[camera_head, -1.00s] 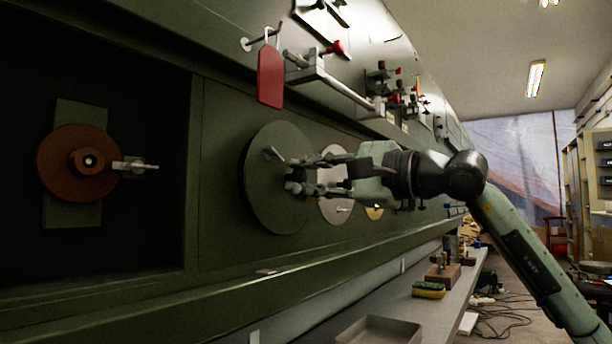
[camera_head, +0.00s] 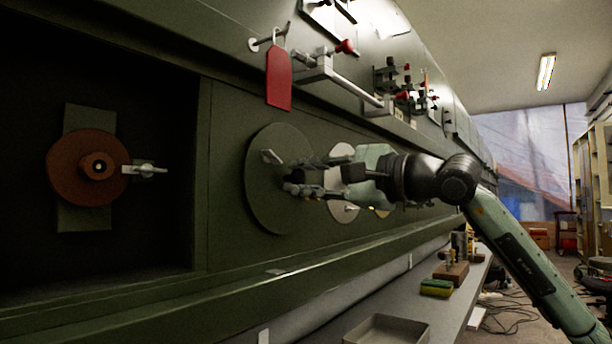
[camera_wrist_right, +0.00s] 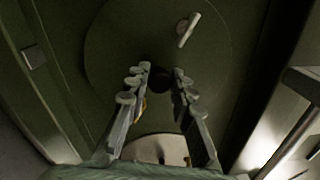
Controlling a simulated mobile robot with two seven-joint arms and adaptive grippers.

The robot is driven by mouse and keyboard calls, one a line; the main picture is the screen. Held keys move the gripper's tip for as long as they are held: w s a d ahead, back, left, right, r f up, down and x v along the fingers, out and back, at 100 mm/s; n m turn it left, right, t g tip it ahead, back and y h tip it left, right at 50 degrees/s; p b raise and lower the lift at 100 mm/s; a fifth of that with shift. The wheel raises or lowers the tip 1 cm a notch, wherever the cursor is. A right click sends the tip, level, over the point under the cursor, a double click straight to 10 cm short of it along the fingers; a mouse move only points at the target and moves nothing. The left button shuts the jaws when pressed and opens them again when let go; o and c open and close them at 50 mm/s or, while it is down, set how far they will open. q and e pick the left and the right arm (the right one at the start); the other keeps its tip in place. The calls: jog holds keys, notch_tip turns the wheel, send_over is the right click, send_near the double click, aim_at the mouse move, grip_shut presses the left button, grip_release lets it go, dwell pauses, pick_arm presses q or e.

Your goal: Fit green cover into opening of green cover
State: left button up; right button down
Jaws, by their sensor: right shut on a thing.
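The green cover (camera_head: 268,205) is a large round disc with a small grey latch handle (camera_head: 271,157). It stands upright, close to the green fuselage wall. My right gripper (camera_head: 292,177) is at the middle of its face, shut on the cover's dark central knob. In the right wrist view, the gripper (camera_wrist_right: 164,80) has its two fingers on either side of that knob, and the cover (camera_wrist_right: 120,45) fills the space beyond them. The opening is hidden behind the cover. I cannot tell whether the cover touches the wall. My left gripper is not in view.
A brown disc (camera_head: 68,178) with a latch sits in a dark recess at left. A red tag (camera_head: 278,80) and a metal bar (camera_head: 345,90) project above the cover. A pale disc (camera_head: 341,209) is farther along the wall. A shelf with a tray (camera_head: 385,333) runs below.

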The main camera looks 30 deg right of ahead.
jog(key=shift+w+a+r+p, duration=0.15)
jog(key=shift+w+p, duration=0.15)
jog(key=shift+w, duration=0.15)
jog(key=c, duration=1.2)
grip_release()
jog(key=shift+f, duration=0.2)
jog(key=shift+s+f+b, duration=0.1)
jog(key=shift+s+b, duration=0.15)
jog(key=shift+b, duration=0.15)
jog(key=b+v, duration=0.2)
jog(key=v, duration=0.1)
jog(key=shift+w, duration=0.1)
jog(key=shift+s+d+b, duration=0.25)
jog(key=shift+s+b, duration=0.15)
jog(key=shift+s, duration=0.3)
